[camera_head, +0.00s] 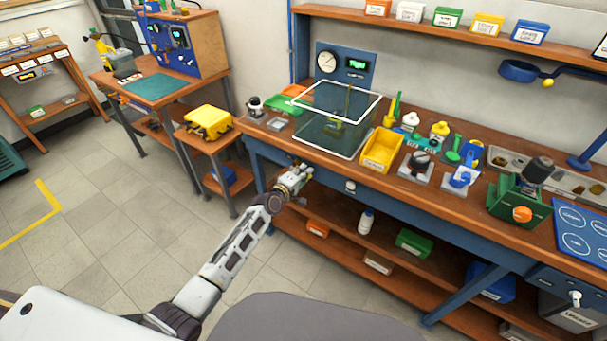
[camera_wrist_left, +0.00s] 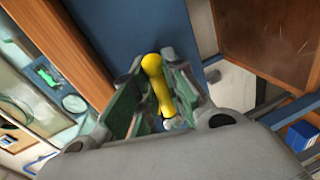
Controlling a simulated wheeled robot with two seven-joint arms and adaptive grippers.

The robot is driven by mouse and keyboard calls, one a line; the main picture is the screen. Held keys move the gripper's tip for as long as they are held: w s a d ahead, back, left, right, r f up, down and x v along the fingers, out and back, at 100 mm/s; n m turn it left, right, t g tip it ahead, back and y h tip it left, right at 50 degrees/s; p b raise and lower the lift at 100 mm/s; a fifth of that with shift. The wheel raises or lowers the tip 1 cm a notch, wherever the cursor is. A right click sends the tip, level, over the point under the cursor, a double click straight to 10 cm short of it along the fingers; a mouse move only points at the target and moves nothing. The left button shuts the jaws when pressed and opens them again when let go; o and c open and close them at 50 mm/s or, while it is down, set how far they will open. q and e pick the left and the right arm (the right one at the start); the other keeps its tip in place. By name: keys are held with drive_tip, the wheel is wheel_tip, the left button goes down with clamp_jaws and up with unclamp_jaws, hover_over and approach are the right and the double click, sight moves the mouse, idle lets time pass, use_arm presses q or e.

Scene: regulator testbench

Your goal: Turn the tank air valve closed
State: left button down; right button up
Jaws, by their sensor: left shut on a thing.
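The tank air valve shows as a yellow handle (camera_wrist_left: 158,82) in the left wrist view, against the blue front of the bench. My left gripper (camera_wrist_left: 151,90) is shut on this handle, with a green-padded finger on each side. In the head view my left gripper (camera_head: 298,174) is at the bench's front edge, below the clear tank (camera_head: 322,140), and hides the handle there. The valve body and how far the handle is turned cannot be made out. My right gripper is in neither view.
A gauge and display panel (camera_head: 346,66) stands behind the tank. A yellow bin (camera_head: 382,151) and several small tools crowd the bench top to its right. A white round knob (camera_head: 350,187) is on the blue bench front. A side table with a yellow case (camera_head: 208,122) stands left.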

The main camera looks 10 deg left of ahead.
use_arm(q)
drive_tip(key=shift+r+n, duration=0.35)
drive_tip(key=shift+n, duration=0.25)
drive_tip(key=c, duration=1.4)
unclamp_jaws()
drive_tip(key=shift+c, duration=0.2)
drive_tip(key=v, duration=1.2)
drive_tip(key=shift+a, duration=0.1)
